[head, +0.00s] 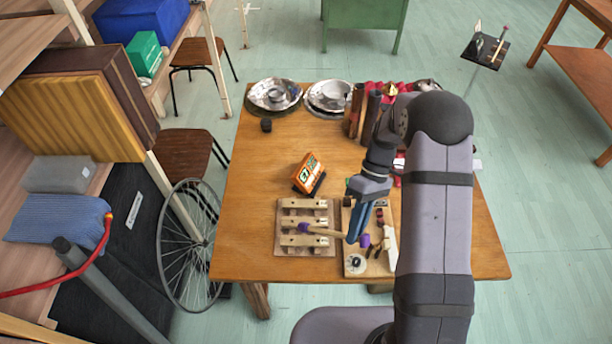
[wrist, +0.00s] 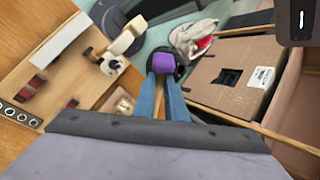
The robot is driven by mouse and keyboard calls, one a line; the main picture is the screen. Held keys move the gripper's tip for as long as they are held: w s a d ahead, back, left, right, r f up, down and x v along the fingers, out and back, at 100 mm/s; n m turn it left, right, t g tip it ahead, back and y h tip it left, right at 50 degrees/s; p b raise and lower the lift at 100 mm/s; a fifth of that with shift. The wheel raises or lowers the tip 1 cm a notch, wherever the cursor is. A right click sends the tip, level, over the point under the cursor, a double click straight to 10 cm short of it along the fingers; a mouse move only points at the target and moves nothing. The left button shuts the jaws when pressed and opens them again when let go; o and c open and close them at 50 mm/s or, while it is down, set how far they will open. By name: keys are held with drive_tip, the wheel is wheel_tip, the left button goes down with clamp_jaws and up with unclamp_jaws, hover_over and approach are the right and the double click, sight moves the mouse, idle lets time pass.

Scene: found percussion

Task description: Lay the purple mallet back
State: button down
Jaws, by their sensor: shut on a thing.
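My gripper (head: 358,237) points down with blue fingers shut on the mallet near the purple block. In the wrist view, the purple block (wrist: 173,78) sits at the tips of my gripper (wrist: 169,75), with a dark part around it. The handle reaches left over a board with several wooden bars (head: 304,208); I cannot tell whether it touches them.
A second board (head: 355,214) with small parts lies right of the bars. An orange flip clock (head: 307,173) stands behind. Metal pans (head: 274,94) and dark tubes line the table's back. The table (head: 248,190) is bare at left. A cardboard box (wrist: 205,91) shows in the wrist view.

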drive_tip(key=shift+a, duration=0.1)
drive_tip(key=w+d+f+m+t+h+b, duration=0.1)
drive_tip(key=w+d+f+m+t+b, duration=0.1)
drive_tip(key=w, duration=0.7)
drive_tip(key=w+d+f+m+t+h+b, duration=0.1)
drive_tip(key=w+d+f+m+t+b, duration=0.2)
drive_tip(key=w, duration=0.7)
drive_tip(key=w+d+f+m+t+h+b, duration=0.1)
drive_tip(key=w+d+f+m+t+b, duration=0.2)
drive_tip(key=w+b, duration=0.5)
drive_tip(key=shift+w+d+f+t, duration=0.85)
drive_tip(key=shift+f+t, duration=0.35)
drive_tip(key=shift+f, duration=0.6)
drive_tip(key=shift+f, duration=0.15)
drive_tip(key=shift+f+b, duration=2.05)
drive_tip(key=shift+f, duration=1.05)
drive_tip(key=shift+f, duration=0.3)
